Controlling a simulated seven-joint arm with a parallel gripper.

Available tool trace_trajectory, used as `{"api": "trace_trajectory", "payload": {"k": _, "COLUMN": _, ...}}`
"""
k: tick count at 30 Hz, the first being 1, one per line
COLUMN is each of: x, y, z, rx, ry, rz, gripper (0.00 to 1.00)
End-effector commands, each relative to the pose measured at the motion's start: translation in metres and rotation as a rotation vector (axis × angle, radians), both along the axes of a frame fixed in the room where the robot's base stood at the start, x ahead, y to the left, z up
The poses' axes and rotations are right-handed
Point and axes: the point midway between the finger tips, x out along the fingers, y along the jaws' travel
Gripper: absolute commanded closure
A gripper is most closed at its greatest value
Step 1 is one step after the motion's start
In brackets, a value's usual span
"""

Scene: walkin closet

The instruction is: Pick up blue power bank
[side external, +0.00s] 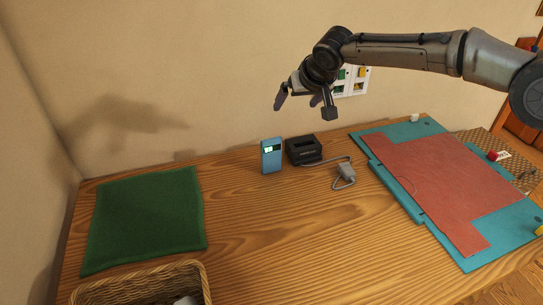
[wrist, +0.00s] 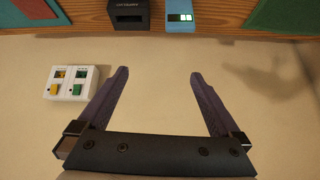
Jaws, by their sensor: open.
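The blue power bank (side external: 271,158) stands upright on the wooden table near the wall, with a small lit display on its face. It also shows at the top of the wrist view (wrist: 180,20), to the right of a black device. My gripper (side external: 298,101) is open and empty, in the air above the table near the wall. It is above and a little to the right of the power bank, clear of it. In the wrist view both fingers (wrist: 160,72) are spread with only the wall between them.
A black charger-like device (side external: 303,149) stands just right of the power bank, with a cable and grey plug (side external: 345,174). A green cloth (side external: 150,215) and wicker basket (side external: 145,278) are left; a teal mat (side external: 375,151) is right. A switch panel (wrist: 70,82) is on the wall.

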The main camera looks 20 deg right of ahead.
Motion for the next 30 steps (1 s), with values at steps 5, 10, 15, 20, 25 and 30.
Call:
{"api": "trace_trajectory", "payload": {"k": 5, "x": -0.006, "y": 0.031, "z": -0.059, "rx": -0.039, "ry": 0.074, "rz": 0.046, "gripper": 0.0}}
{"api": "trace_trajectory", "payload": {"k": 10, "x": -0.003, "y": 0.039, "z": -0.077, "rx": -0.045, "ry": 0.085, "rz": 0.06, "gripper": 0.0}}
{"api": "trace_trajectory", "payload": {"k": 15, "x": 0.014, "y": 0.038, "z": -0.105, "rx": -0.044, "ry": 0.086, "rz": 0.058, "gripper": 0.0}}
{"api": "trace_trajectory", "payload": {"k": 20, "x": 0.029, "y": 0.039, "z": -0.126, "rx": -0.044, "ry": 0.085, "rz": 0.058, "gripper": 0.0}}
{"api": "trace_trajectory", "payload": {"k": 25, "x": 0.036, "y": 0.038, "z": -0.136, "rx": -0.044, "ry": 0.083, "rz": 0.059, "gripper": 0.0}}
{"api": "trace_trajectory", "payload": {"k": 30, "x": 0.042, "y": 0.039, "z": -0.144, "rx": -0.044, "ry": 0.084, "rz": 0.059, "gripper": 0.0}}
